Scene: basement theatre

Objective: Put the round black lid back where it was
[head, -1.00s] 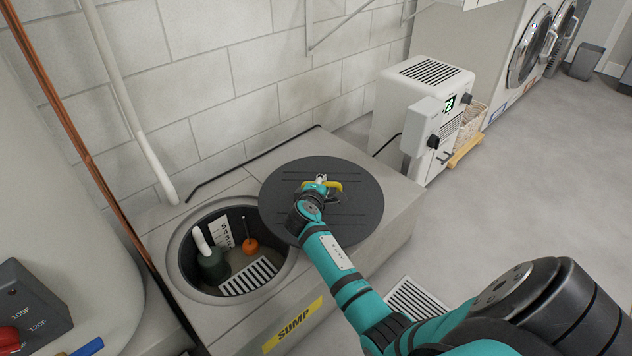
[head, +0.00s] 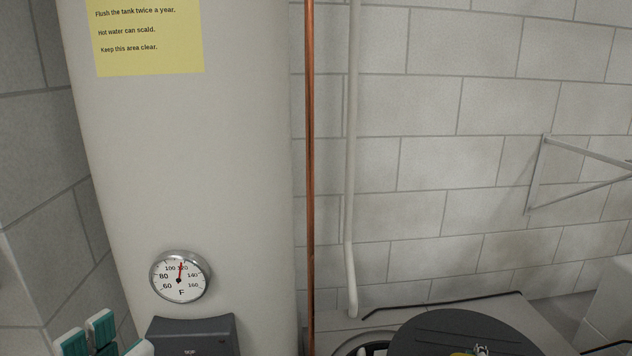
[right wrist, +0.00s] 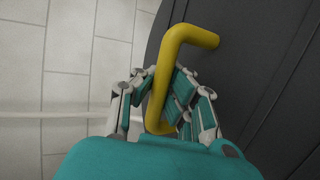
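The round black lid (head: 463,334) shows at the bottom of the head view, over the right part of the sump opening (head: 362,347), which it leaves partly uncovered. Its yellow handle (right wrist: 163,80) crosses the middle of the right wrist view. My right gripper (right wrist: 168,100) has its fingers closed around this handle. In the head view only a bit of that gripper shows at the lid's top. My left gripper (head: 112,340) shows at the bottom left edge, its fingertips spread and empty, the rest cut off.
A pale tank (head: 190,160) with a round gauge (head: 180,277) and a dark control box (head: 193,335) stands at left. A copper pipe (head: 310,180) and a white pipe (head: 350,180) run down beside it. A wall bracket (head: 545,175) is at right.

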